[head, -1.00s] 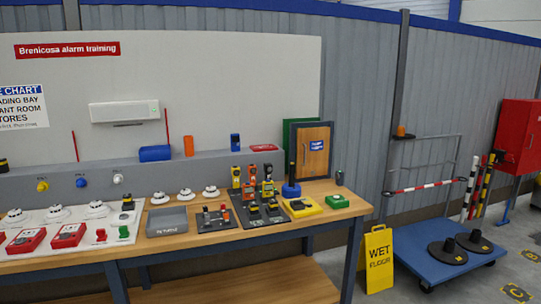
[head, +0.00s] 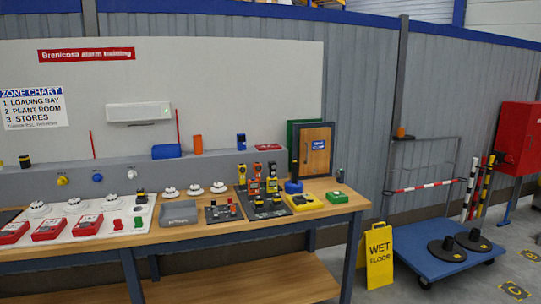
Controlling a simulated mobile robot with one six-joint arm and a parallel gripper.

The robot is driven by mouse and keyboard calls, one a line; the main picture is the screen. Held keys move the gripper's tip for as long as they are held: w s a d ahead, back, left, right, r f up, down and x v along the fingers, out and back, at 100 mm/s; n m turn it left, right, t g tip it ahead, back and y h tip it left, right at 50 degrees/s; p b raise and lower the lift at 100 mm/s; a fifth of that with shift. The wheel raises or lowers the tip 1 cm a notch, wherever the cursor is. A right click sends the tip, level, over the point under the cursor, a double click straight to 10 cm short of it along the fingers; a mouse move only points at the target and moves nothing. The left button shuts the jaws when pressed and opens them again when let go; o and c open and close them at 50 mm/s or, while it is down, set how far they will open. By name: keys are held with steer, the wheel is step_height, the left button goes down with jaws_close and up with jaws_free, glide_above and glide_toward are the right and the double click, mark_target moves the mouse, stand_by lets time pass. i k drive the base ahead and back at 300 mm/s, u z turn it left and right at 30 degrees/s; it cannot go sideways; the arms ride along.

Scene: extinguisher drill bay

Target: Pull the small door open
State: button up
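The small door (head: 316,153) is a light wood panel with a blue label, set in a dark grey frame. It stands upright at the back right end of the workbench and looks closed. A green panel shows behind its left edge. I cannot make out a handle clearly at this size. My gripper is not in this view.
A yellow wet floor sign (head: 379,258) and a blue trolley (head: 425,262) stand to the right. A red cabinet (head: 518,135) is at far right.

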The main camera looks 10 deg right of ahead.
mark_target(314, 144)
steer(key=u, duration=0.2)
steer(key=k, duration=0.7)
steer(key=z, duration=0.15)
steer(key=i, duration=1.95)
steer(key=u, duration=0.25)
